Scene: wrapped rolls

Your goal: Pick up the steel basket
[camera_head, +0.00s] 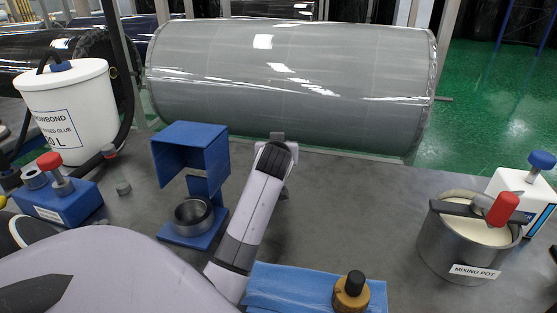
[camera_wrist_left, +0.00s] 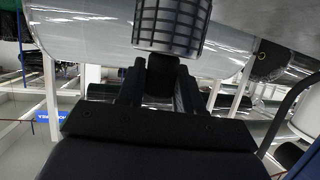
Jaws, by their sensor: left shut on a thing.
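The steel basket (camera_wrist_left: 172,22) shows at the top of the left wrist view as a dark grid-like mesh cylinder. My left gripper (camera_wrist_left: 160,72) is shut on a dark block that joins the basket, seemingly its handle. In the head view my left arm reaches from the lower left over the table, and its far end (camera_head: 277,146) is near the table's back edge, in front of the grey wrapped roll (camera_head: 290,75). The basket cannot be made out in the head view. My right gripper is not in view.
A blue stand (camera_head: 190,140) with a metal ring (camera_head: 194,215) is left of my arm. A mixing pot (camera_head: 455,240) and white box (camera_head: 520,190) stand right, a glue bucket (camera_head: 70,110) left. A brown bottle (camera_head: 351,293) is in front. The table (camera_head: 350,200) between arm and pot is clear.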

